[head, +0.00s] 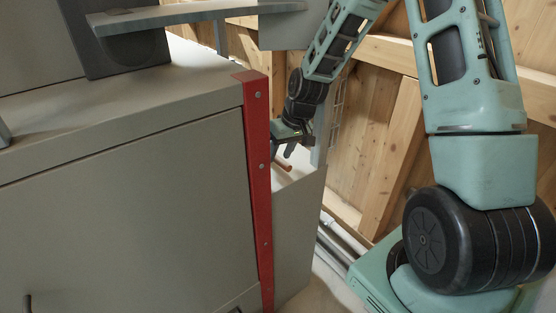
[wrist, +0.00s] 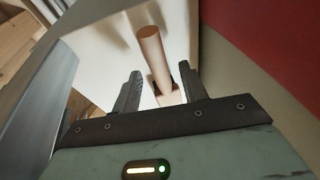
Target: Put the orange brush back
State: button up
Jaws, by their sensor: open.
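An orange-brown rod, which looks like the orange brush's handle (wrist: 153,58), stands up between the two fingers of my gripper (wrist: 159,88) in the wrist view. Its round end points away from the palm. Gaps show between the handle and the fingers, so the gripper is open around it and not gripping. In the head view, my gripper (head: 290,150) is behind the red corner post, and a short piece of the handle (head: 283,164) shows just below it. The brush head and bristles cannot be made out.
The red post (head: 258,180) edges the large grey machine housing (head: 130,215) on the left. A pale grey bin-like panel (head: 300,235) lies below my gripper. A grey shelf (head: 200,15) is above left. The wooden wall (head: 385,150) stands behind.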

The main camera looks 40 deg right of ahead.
jog(key=shift+b+v, duration=0.35)
jog(key=shift+v, duration=2.05)
